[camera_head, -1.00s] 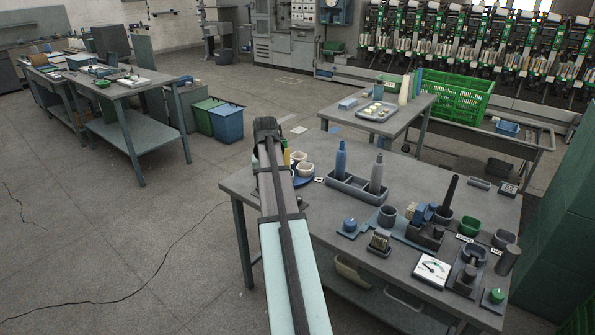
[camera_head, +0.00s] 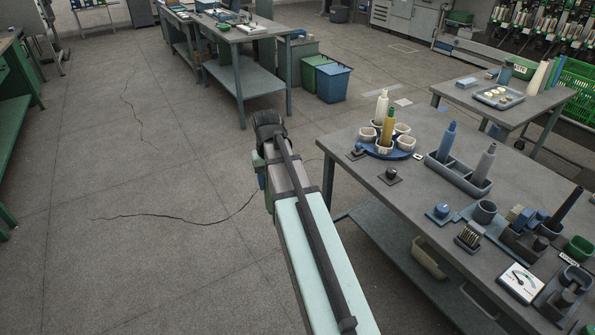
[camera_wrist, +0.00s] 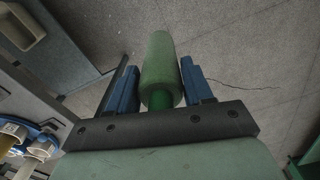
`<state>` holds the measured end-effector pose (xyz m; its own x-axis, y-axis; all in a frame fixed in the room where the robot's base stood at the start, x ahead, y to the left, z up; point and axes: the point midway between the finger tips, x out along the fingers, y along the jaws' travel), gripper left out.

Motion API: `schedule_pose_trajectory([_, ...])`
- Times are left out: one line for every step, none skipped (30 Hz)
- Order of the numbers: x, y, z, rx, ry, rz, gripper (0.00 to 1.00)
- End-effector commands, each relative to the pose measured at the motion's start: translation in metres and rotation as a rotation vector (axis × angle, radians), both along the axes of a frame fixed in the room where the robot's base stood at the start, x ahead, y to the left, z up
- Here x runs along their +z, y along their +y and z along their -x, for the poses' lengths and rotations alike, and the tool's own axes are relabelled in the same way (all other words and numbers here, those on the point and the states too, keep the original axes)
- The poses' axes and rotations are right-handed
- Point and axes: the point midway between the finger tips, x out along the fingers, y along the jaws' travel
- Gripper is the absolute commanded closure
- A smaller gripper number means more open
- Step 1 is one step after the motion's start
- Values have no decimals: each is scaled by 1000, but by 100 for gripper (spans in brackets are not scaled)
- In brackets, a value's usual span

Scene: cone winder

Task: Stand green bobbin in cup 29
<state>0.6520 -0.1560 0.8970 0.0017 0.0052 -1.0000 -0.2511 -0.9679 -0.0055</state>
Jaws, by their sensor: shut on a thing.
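The green bobbin (camera_wrist: 160,65) is held between the blue fingers of my gripper (camera_wrist: 160,70) in the wrist view, over the floor left of the table. In the head view my arm mostly hides the gripper and bobbin. A round blue carrier (camera_head: 372,150) with several white cups stands at the table's far left corner. One cup holds a yellow bobbin (camera_head: 388,126) and a back one a cream bobbin (camera_head: 382,105). Other cups, such as the left one (camera_head: 367,134) and the right one (camera_head: 405,143), look empty. I cannot read which is cup 29.
A grey tray (camera_head: 455,178) holds an upright blue bobbin (camera_head: 447,142) and a grey one (camera_head: 484,163). Small black fixtures (camera_head: 391,175) stand near the carrier. A dial gauge (camera_head: 520,283) and several holders crowd the table's right. The floor left of the table is open.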

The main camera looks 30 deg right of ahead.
Motion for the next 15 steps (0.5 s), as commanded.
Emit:
schedule_pose_trajectory([-2, 17, -2, 28, 0, 0, 76])
schedule_pose_trajectory([-3, 26, -4, 41, 0, 0, 76])
schedule_pose_trajectory([-4, 38, -5, 61, 0, 0, 76])
schedule_pose_trajectory([-5, 46, -7, 75, 0, 0, 76])
schedule_pose_trajectory([-6, 55, -8, 89, 1, 0, 76])
schedule_pose_trajectory([-6, 65, -9, 106, 0, 0, 76])
schedule_pose_trajectory([-7, 72, -10, 118, 0, 0, 76])
schedule_pose_trajectory([-7, 79, -11, 129, 0, 0, 76])
schedule_pose_trajectory([-8, 86, -12, 140, 0, 0, 76])
schedule_pose_trajectory([-8, 92, -12, 149, 0, 0, 76])
schedule_pose_trajectory([-8, 96, -12, 157, 0, 0, 76])
schedule_pose_trajectory([-9, 102, -13, 166, 0, 0, 76])
schedule_pose_trajectory([-9, 106, -13, 173, 0, 0, 76])
schedule_pose_trajectory([-9, 110, -14, 180, 0, 0, 76])
schedule_pose_trajectory([-9, 115, -14, 187, 0, 0, 76])
